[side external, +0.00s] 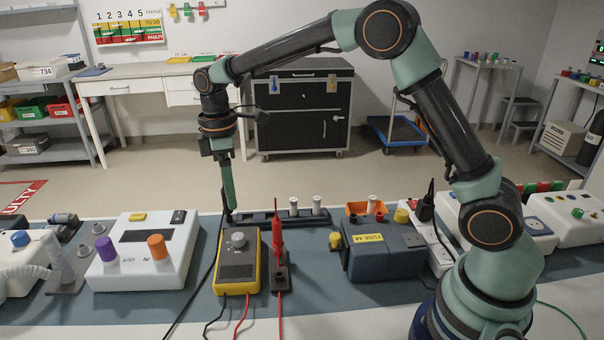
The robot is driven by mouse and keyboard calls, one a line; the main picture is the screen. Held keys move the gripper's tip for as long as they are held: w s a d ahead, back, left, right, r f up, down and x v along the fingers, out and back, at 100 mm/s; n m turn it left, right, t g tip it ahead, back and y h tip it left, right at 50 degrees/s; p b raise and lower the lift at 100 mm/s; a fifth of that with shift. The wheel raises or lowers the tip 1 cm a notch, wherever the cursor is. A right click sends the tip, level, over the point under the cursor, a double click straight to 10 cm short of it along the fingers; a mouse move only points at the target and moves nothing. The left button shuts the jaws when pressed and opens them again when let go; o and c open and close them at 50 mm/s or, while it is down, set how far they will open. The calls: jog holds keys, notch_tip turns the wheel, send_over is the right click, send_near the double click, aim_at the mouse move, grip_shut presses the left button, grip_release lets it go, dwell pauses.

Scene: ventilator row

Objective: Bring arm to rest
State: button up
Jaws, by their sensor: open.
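My gripper (227,203) points down at the left centre in the side external view, just behind the yellow multimeter (237,262). Its long teal finger reaches down close to the bench top. The jaws are open; the gap between them is hard to make out from this side. No object shows clearly lifted in them. A dark lead passes close to the fingertip; I cannot tell whether they touch. My arm arches high from its base at the lower right over to the left.
A red probe (276,232) stands upright in a dark holder right of the multimeter. A white ventilator box (145,265) is left. Cables cross the bench front.

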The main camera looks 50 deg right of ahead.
jog(key=shift+r, duration=0.35)
jog(key=s+d+r+m+t, duration=0.3)
jog(key=s+d+r+m, duration=0.2)
jog(key=s+r, duration=0.35)
jog(key=s+d+m+t, duration=0.3)
jog(key=s+m, duration=0.3)
jog(key=s, duration=0.4)
jog(key=shift+s+d, duration=0.25)
jog(key=shift+f, duration=0.1)
